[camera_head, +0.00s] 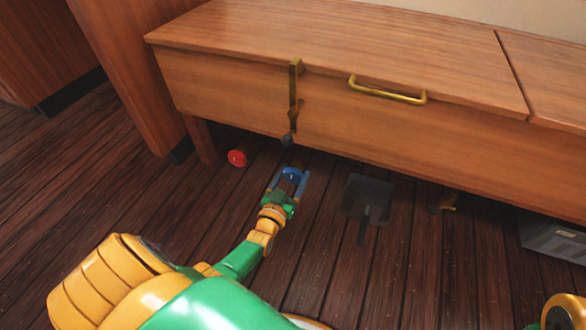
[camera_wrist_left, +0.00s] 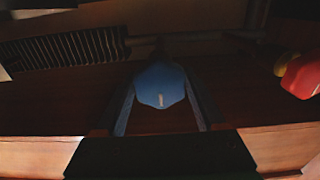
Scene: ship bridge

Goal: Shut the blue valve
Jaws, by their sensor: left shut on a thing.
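The blue valve (camera_head: 291,173) is low under the wooden bench, near the floor. The pipe behind the handle is mostly hidden in shadow. My right gripper is not in view; only a part of my right arm may show at the lower right edge.
A red valve (camera_head: 237,158) sits left of the blue one and also shows in the left wrist view (camera_wrist_left: 302,75). The wooden bench (camera_head: 230,92) overhangs, with a brass latch (camera_head: 294,90) and handle (camera_head: 388,92). A dark dustpan-like object (camera_head: 367,196) and grey box (camera_head: 555,238) are rightward.

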